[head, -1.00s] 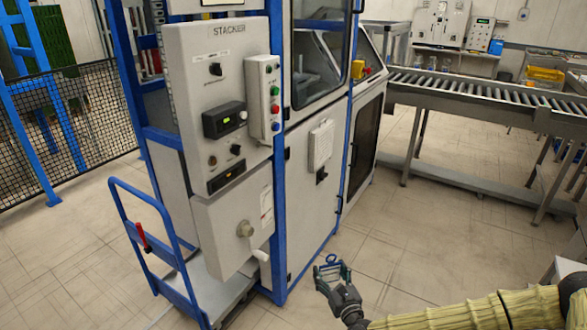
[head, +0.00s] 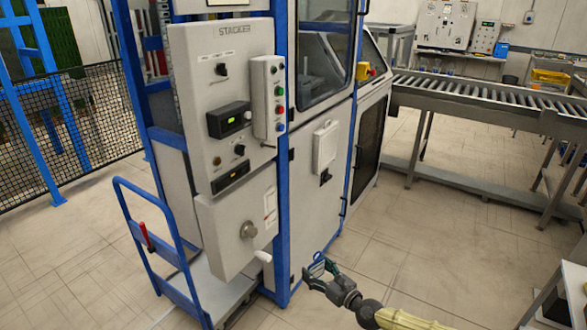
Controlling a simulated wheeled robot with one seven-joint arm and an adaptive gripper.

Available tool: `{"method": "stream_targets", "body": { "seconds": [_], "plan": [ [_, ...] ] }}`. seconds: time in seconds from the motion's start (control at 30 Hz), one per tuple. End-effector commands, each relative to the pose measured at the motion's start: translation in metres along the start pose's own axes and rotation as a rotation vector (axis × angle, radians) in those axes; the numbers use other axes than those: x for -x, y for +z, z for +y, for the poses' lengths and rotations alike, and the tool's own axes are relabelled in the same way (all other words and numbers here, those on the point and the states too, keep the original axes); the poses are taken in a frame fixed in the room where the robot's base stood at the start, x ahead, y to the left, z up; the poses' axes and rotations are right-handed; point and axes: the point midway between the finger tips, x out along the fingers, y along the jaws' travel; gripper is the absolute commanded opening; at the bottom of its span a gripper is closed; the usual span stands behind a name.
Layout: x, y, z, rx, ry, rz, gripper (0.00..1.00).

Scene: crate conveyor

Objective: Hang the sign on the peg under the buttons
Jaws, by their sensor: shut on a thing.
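The button box (head: 268,97) is a narrow pale box with several coloured buttons on the side of the grey STACKER panel (head: 207,80). Just under it a small thin stub, which looks like the peg (head: 268,145), sticks out; nothing is seen hanging there. My gripper (head: 315,272) is low in front of the cabinet, below and to the right of the buttons. It is shut on a small blue-edged thing with a loop, seemingly the sign (head: 319,260). The sign's face cannot be made out, and the fingers partly cover it.
A blue trolley (head: 150,245) stands at the cabinet's lower left. The roller conveyor (head: 480,95) runs along the right. The tiled floor between cabinet and conveyor is clear.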

Motion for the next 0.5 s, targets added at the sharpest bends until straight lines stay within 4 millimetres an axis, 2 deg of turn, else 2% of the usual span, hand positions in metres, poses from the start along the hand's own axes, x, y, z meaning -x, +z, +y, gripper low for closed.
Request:
{"method": "stream_targets", "body": {
  "seconds": [0.5],
  "plan": [
    [-0.0099, 0.0030, 0.0006, -0.001, 0.045, 0.003, 0.39]
  ]
}}
